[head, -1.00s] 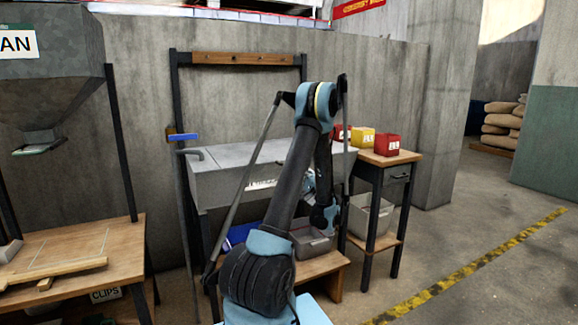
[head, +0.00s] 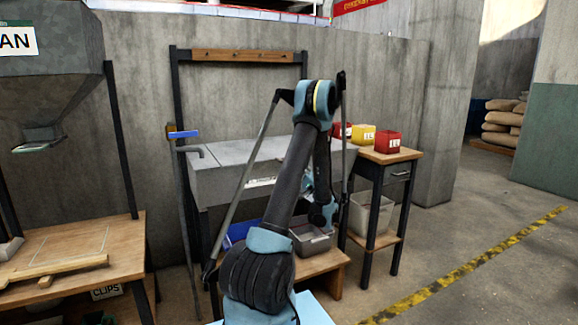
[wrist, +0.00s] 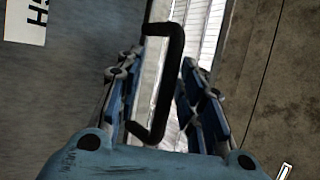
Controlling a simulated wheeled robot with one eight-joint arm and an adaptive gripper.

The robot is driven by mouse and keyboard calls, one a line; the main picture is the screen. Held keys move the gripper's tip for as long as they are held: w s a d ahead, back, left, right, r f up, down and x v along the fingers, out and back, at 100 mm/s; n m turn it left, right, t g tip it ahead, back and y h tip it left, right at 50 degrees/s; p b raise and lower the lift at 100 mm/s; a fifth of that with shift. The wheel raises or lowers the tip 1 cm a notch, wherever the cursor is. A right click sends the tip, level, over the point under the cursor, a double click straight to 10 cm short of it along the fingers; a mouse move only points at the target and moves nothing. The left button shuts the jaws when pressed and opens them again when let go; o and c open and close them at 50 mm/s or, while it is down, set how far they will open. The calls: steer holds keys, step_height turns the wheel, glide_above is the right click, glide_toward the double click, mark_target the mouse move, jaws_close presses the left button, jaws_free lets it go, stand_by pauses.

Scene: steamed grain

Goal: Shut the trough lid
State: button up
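The grey metal trough (head: 212,187) stands against the back wall in the head view, partly behind my arm. Its top (head: 228,151) looks flat and grey; I cannot tell clearly how the lid sits. In the wrist view a black bar handle (wrist: 176,88) runs between the fingers of my gripper (wrist: 155,95). The fingers are spread on both sides of it, with gaps visible. A grey surface with a white label (wrist: 27,20) is at left. In the head view my arm hides most of the gripper, in front of the trough.
A small side table (head: 390,157) with red and yellow boxes stands right of the trough. Grey bins (head: 310,240) are below. A workbench (head: 120,245) under a hopper (head: 52,75) is at left. Floor at right is clear.

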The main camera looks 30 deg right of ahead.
steer(key=shift+s+d+f, duration=0.2)
steer(key=shift+s+f, duration=0.05)
steer(key=shift+f, duration=0.05)
steer(key=s+d, duration=0.6)
steer(key=s, duration=0.4)
steer(key=shift+s, duration=0.35)
steer(key=shift+a+f, duration=0.1)
